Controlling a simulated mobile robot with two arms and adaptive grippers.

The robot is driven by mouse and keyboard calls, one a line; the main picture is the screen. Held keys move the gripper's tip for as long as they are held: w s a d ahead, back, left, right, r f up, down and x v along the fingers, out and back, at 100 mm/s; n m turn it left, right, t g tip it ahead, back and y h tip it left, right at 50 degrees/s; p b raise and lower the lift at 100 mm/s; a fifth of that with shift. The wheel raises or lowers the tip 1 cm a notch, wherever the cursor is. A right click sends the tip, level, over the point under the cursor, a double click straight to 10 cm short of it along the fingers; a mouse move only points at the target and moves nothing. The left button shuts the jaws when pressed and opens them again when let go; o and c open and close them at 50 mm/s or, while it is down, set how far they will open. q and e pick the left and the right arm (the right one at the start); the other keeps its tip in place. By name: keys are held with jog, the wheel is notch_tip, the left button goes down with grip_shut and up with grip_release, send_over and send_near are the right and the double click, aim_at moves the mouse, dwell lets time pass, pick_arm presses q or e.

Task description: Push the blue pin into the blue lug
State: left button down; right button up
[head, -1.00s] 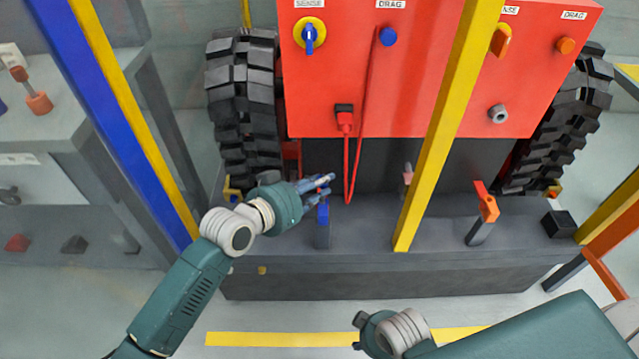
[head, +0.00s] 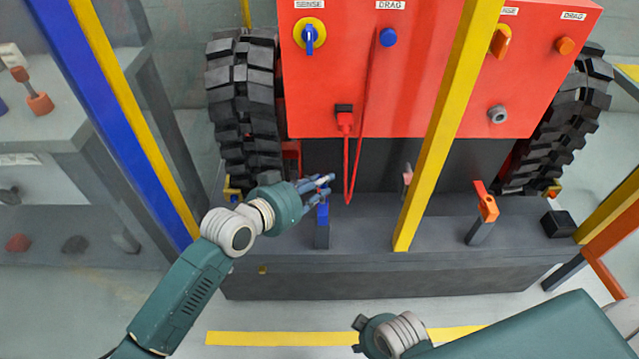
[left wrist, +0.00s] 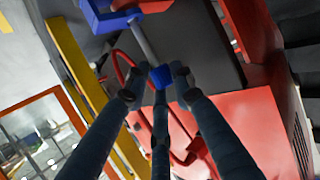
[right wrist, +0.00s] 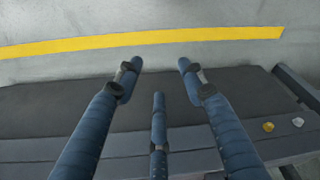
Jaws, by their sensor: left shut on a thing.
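The blue lug (head: 322,214) stands on a short grey post at the front of the dark deck in the head view; it also shows at the top of the left wrist view (left wrist: 117,19). My left gripper (head: 324,184) is just above the lug. In the left wrist view its fingers are shut on the blue head of the blue pin (left wrist: 161,77). The pin's grey shaft runs from the fingers to the lug; how deep its tip sits, I cannot tell. My right gripper (right wrist: 158,75) is open and empty, low in front of the deck.
A yellow post (head: 437,130) rises right of the lug. A red cable (head: 349,180) hangs from the red panel (head: 420,90) behind the gripper. An orange lug (head: 486,203) stands farther right.

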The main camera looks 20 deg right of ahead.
pick_arm(q)
jog(key=shift+f, duration=0.4)
pick_arm(e)
jog(key=shift+w+r, duration=0.25)
jog(key=shift+r, duration=0.7)
pick_arm(q)
jog(key=shift+f+b, duration=0.15)
jog(key=shift+b, duration=0.2)
pick_arm(e)
jog(key=shift+s+r, duration=0.15)
jog(key=shift+r, duration=0.15)
pick_arm(q)
jog(key=shift+f, duration=0.2)
pick_arm(e)
jog(key=shift+r, duration=0.6)
jog(key=shift+w, duration=0.3)
jog(key=shift+s+f, duration=0.1)
jog(key=shift+f, duration=0.45)
